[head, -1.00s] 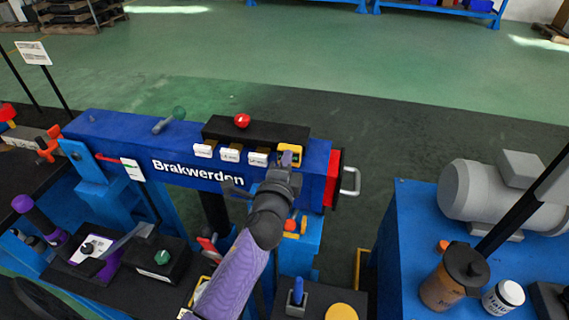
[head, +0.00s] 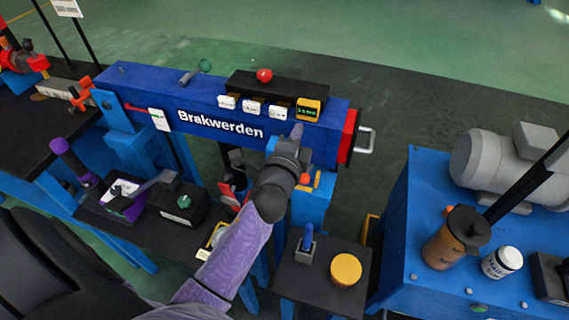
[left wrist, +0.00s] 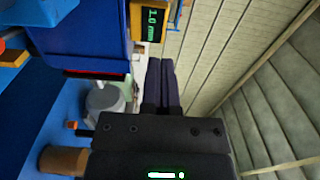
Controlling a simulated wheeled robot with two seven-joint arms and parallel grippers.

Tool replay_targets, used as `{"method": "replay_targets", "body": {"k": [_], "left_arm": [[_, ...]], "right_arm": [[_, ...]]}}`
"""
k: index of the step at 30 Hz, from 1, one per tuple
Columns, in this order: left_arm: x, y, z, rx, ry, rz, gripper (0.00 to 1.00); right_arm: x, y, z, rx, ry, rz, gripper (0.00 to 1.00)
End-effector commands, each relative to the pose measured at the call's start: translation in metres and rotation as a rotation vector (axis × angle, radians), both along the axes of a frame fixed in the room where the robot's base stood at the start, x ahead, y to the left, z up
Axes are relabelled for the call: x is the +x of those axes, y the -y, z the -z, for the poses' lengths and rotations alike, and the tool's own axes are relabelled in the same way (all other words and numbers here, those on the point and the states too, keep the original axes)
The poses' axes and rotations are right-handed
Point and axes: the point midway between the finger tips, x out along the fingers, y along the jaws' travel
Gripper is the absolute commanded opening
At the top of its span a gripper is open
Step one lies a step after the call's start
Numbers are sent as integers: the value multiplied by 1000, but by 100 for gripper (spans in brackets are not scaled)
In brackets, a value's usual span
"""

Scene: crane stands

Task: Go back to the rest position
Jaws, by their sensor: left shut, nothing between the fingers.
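My left gripper (head: 297,133) is in front of the right part of the blue beam marked "Brakwerden" (head: 221,124), just below the yellow display box (head: 308,110). In the left wrist view the gripper's dark fingers (left wrist: 162,82) lie together with nothing between them. The blue beam (left wrist: 85,35) and the yellow box (left wrist: 145,20) with a green readout stand beside them there. The head view does not show whether the fingertips touch the beam. My left arm reaches up from the bottom of the head view. My right gripper is out of view.
A grey motor (head: 497,160), an orange-brown bottle (head: 455,238) and a white jar (head: 502,262) stand on the blue bench at right. A small black table (head: 318,287) holds a yellow disc (head: 346,269). A metal handle (head: 366,140) sticks out from the beam's red end.

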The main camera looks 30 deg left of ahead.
Motion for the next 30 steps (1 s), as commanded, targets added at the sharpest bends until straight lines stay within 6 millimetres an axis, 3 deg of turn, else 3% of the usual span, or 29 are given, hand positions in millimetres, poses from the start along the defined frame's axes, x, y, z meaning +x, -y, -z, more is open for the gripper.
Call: {"method": "replay_targets", "body": {"k": [12, 18, 20, 23, 25, 28, 30], "left_arm": [[-68, 17, 1, 0, -2, 0, 0], [-75, 19, 2, -4, -4, 1, 0], [-74, 22, 15, -39, -33, 11, 0], [-81, 36, 81, -219, -177, 42, 0], [-101, 50, 149, -412, -338, 38, 0], [-156, 66, 241, -683, -581, -48, 0], [-209, 71, 294, -846, -743, -165, 0]], "right_arm": [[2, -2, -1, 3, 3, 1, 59], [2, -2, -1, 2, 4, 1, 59], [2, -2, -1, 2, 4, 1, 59], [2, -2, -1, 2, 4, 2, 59], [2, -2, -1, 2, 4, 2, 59], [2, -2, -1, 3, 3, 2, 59], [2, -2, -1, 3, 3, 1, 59]]}}
